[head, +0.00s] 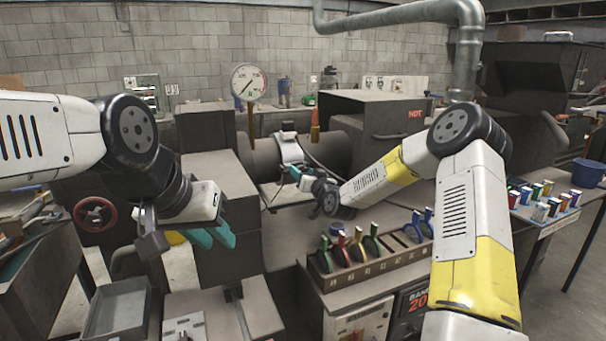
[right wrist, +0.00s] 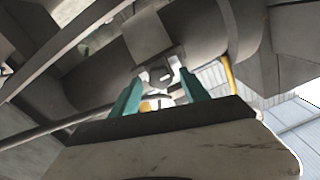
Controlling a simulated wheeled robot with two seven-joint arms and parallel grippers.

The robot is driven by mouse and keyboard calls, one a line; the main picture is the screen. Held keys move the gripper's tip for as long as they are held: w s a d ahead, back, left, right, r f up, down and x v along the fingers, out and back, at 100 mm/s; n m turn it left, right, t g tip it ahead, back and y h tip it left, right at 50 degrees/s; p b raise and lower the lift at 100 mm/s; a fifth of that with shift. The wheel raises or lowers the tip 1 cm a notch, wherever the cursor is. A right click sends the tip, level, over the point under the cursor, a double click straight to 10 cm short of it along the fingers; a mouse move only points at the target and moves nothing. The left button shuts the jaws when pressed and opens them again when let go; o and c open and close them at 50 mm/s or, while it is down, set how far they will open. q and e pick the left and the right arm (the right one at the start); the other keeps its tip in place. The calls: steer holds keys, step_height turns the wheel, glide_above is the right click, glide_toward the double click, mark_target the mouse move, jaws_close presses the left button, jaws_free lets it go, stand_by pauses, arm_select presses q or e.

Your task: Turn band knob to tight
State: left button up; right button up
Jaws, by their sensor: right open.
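A pale metal band (head: 291,151) wraps the dark horizontal pipe (head: 265,158) in the middle of the head view. In the head view my right gripper (head: 297,174) is at the front of the band, and the knob is hidden there. My left gripper (head: 212,236) hangs low at the left, away from the band; its jaw gap is unclear.
A round dial gauge (head: 249,83) stands above the pipe. A wooden rack (head: 372,262) with several coloured-handled tools lies below my right arm. A grey box marked HOT (head: 372,115) stands behind. A table with coloured cans (head: 541,212) is at right.

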steer(key=v, duration=0.7)
steer(key=shift+s+d, duration=0.15)
steer(key=shift+s, duration=0.2)
